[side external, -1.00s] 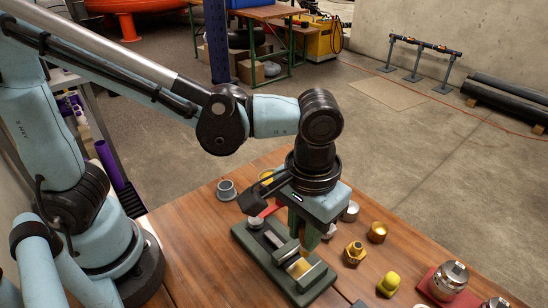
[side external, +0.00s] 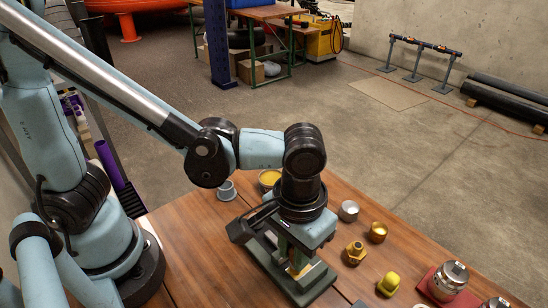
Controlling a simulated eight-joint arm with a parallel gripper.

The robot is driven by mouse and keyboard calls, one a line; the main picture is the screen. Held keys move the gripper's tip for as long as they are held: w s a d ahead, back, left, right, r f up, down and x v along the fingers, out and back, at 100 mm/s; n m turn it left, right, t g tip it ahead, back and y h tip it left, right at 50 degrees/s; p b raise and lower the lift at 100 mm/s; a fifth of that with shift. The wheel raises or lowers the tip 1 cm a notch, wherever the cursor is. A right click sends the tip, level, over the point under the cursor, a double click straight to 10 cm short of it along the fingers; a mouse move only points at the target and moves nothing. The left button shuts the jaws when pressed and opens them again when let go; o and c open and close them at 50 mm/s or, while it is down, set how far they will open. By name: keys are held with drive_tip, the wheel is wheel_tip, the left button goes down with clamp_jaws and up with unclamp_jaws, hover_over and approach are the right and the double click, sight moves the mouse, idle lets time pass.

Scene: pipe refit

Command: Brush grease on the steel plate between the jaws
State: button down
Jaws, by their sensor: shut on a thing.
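My gripper (side external: 297,258) points down over the green vise (side external: 312,285) on the wooden bench. It covers much of the vise's middle and left part. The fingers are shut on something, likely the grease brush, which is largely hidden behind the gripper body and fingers. A small yellowish patch shows at the fingertips, low over the jaws. I cannot tell whether it is brush or plate. The steel plate between the jaws cannot be made out, nor can contact with it. A bowl of yellow grease (side external: 270,178) stands on the bench behind my gripper.
A grey-blue cup (side external: 226,190) stands left of the bowl. Right of the vise are a silver cap (side external: 348,211), a gold cap (side external: 377,231), a brass fitting (side external: 354,253) and a yellow cap (side external: 388,284). Steel fittings sit on a red mat (side external: 431,291) at the front right.

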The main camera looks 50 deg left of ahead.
drive_tip(key=shift+w, duration=0.9)
drive_tip(key=shift+w+r, duration=0.15)
wheel_tip(320, 180, up, 8)
